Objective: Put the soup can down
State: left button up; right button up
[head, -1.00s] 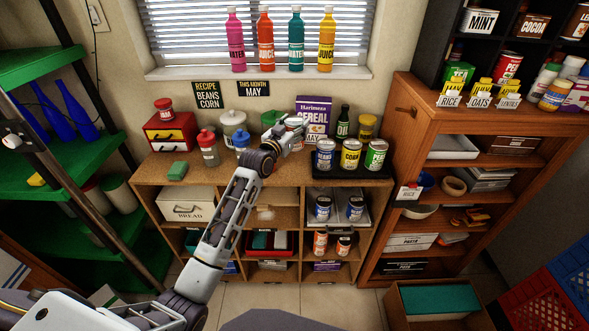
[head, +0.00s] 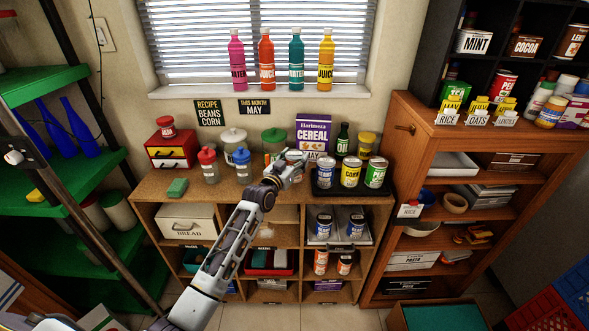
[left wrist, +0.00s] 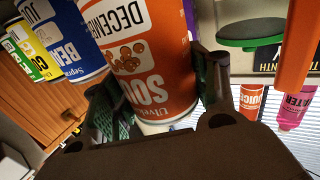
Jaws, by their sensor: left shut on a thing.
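My left gripper (head: 290,162) is low over the top of the wooden shelf unit (head: 226,185), in front of the cereal box and left of the black tray (head: 325,190). It is shut on the soup can (left wrist: 152,60), which is orange and white, with "DECEMBER" on its label, in the left wrist view. That view is turned upside down, with the gripper's fingers (left wrist: 160,88) on both sides of the can. In the head view the can is mostly hidden by the gripper. I cannot tell whether the can touches the shelf top. My right gripper is not in view.
The tray holds a blue can (head: 325,173), a yellow can (head: 350,172) and a green can (head: 375,173). The cereal box (head: 312,135), an oil bottle (head: 342,140) and lidded jars (head: 234,143) stand behind. A green sponge (head: 177,188) lies left; bare shelf top is beside it.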

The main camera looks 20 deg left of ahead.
pick_arm(q)
jog(key=shift+f, duration=1.8)
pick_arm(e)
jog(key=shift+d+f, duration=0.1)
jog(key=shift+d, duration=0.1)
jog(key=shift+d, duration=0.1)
pick_arm(q)
jog(key=shift+f, duration=0.15)
jog(key=o, duration=1.3)
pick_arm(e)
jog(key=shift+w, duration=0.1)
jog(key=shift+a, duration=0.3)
